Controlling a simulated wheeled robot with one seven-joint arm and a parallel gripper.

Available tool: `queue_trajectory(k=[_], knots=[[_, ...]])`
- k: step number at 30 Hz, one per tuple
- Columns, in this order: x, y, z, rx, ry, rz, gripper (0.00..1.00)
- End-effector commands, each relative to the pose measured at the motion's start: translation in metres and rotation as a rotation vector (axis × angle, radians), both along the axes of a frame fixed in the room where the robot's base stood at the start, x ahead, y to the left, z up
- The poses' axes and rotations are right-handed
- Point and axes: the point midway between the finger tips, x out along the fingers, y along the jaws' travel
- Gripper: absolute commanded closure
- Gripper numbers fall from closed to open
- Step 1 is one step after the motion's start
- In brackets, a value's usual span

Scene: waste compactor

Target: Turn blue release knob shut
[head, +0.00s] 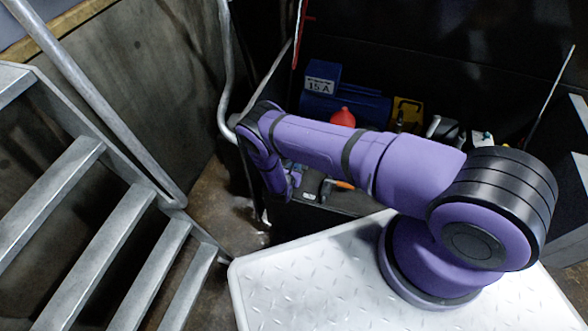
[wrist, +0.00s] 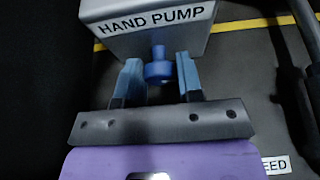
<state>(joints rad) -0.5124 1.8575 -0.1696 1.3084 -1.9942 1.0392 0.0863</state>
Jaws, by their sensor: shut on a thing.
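The blue release knob (wrist: 158,70) is in the middle of the wrist view, just below a grey block labelled HAND PUMP (wrist: 150,18). My gripper (wrist: 158,76) is shut on the knob, with one blue finger on each side of it. The knob's upper stem shows between the fingertips. In the head view my arm reaches left and down to the dark bench, and I cannot make out the knob or the fingers there.
A blue motor unit labelled 15 A (head: 345,105), a red cap (head: 343,117) and a yellow plate (head: 407,113) stand behind my arm. Metal stairs (head: 110,240) are at left. A black handle (wrist: 292,95) and a partly cut-off label ending EED (wrist: 276,165) lie right of my gripper.

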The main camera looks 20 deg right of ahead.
Motion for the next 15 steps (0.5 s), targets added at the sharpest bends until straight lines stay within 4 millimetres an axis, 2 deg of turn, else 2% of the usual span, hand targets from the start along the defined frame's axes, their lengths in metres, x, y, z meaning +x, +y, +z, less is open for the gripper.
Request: queue_trajectory(k=[15], knots=[[0.0014, 0.0028, -0.0004, -0.231, 0.167, 0.002, 0.90]])
